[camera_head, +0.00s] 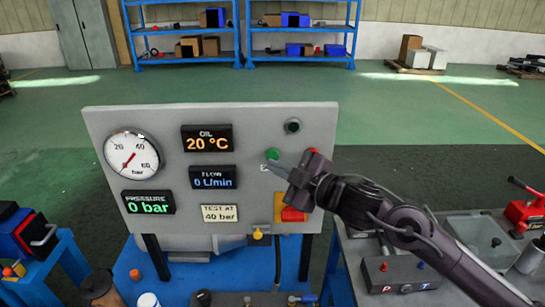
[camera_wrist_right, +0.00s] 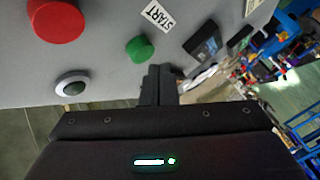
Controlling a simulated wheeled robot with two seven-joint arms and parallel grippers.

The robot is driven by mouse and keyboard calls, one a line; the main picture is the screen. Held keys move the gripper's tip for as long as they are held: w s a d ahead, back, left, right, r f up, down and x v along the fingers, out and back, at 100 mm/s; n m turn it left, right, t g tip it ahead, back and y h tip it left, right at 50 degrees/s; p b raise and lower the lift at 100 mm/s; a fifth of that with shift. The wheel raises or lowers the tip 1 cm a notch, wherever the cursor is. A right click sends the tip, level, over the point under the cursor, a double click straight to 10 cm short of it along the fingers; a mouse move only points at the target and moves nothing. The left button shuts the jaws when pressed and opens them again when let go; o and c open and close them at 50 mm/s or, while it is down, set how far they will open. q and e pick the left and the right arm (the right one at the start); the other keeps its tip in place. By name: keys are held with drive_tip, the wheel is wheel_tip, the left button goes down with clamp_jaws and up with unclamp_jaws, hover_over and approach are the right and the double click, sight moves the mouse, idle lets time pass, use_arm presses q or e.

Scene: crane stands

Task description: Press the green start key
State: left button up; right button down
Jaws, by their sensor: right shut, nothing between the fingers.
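The green start key (camera_head: 272,154) is a round button on the grey panel (camera_head: 110,118). My right gripper (camera_head: 274,166) is just below and in front of it, its fingertips close to the key. In the right wrist view the green key (camera_wrist_right: 139,48) stands out from the panel beside a START label (camera_wrist_right: 156,14), beyond the tips of the closed fingers (camera_wrist_right: 158,72). A small gap shows between tips and key there; contact is not visible. The right gripper is shut and empty. My left gripper is not in view.
A red button (camera_wrist_right: 56,18) and a round dark-centred lamp (camera_wrist_right: 72,85) are near the key. A gauge (camera_head: 132,157) and displays fill the panel's left; PRESSURE (camera_head: 148,202) reads 0 bar. A red-and-yellow switch (camera_head: 291,213) sits below my right gripper.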

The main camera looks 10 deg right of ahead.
drive_tip(key=shift+w, duration=0.15)
drive_tip(key=shift+w, duration=0.25)
drive_tip(key=shift+w+d, duration=0.2)
drive_tip(key=shift+w, duration=0.3)
idle(0.9)
drive_tip(key=shift+s, duration=0.1)
drive_tip(key=shift+s+a, duration=0.2)
drive_tip(key=shift+s, duration=0.6)
drive_tip(key=shift+s+a, duration=0.25)
drive_tip(key=shift+s, duration=1)
drive_tip(key=shift+s+a, duration=0.25)
drive_tip(key=shift+s, duration=0.95)
